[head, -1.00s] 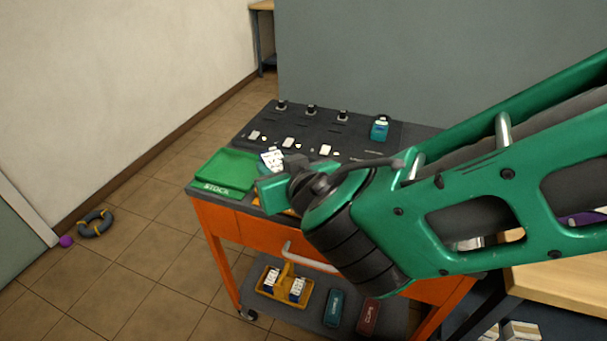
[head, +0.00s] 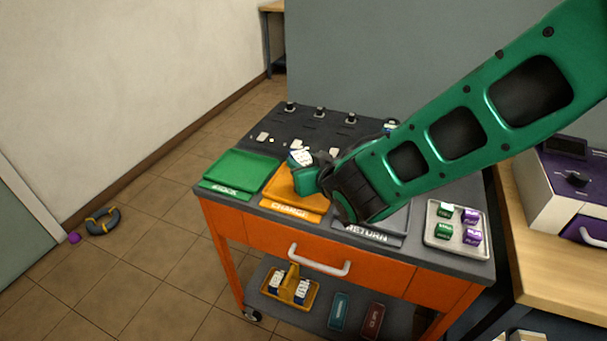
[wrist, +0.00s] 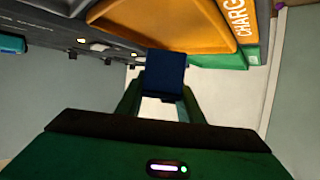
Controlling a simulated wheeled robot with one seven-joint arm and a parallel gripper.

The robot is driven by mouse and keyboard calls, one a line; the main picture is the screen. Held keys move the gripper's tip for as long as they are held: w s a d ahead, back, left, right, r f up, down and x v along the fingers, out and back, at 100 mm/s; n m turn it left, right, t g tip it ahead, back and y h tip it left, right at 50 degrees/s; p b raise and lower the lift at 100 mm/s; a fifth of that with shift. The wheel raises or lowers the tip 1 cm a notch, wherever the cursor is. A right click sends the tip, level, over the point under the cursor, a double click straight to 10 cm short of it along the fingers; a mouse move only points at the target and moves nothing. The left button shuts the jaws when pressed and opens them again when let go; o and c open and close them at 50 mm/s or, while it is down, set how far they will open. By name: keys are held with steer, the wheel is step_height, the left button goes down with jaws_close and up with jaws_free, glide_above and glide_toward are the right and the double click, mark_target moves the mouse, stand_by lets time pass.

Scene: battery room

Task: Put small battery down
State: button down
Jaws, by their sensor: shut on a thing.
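The small battery (head: 300,158) has a white top in the head view. It shows as a dark blue block (wrist: 165,72) between the two fingers in the wrist view. My gripper (head: 304,173) is shut on it. The battery is over or beside the orange tray labelled CHARGE (head: 283,184), which also shows in the wrist view (wrist: 175,25). I cannot tell the exact gap between battery and tray. My arm hides part of the tray and of the cart top.
The green STOCK tray (head: 240,172) is left of the orange tray. The RETURN tray (head: 372,236) is partly behind my arm. A pale tray (head: 431,237) with green and purple batteries stands at right. A dark board (head: 277,127) with small items is behind. A yellow caddy (head: 289,291) sits below.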

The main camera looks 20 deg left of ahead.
steer(key=shift+f, duration=1.8)
steer(key=shift+f, duration=0.1)
steer(key=c, duration=1.2)
jaws_free()
steer(key=shift+s+d, duration=0.1)
steer(key=v, duration=1.1)
steer(key=shift+s+d+r, duration=0.2)
steer(key=shift+s+r, duration=0.05)
steer(key=shift+r, duration=0.05)
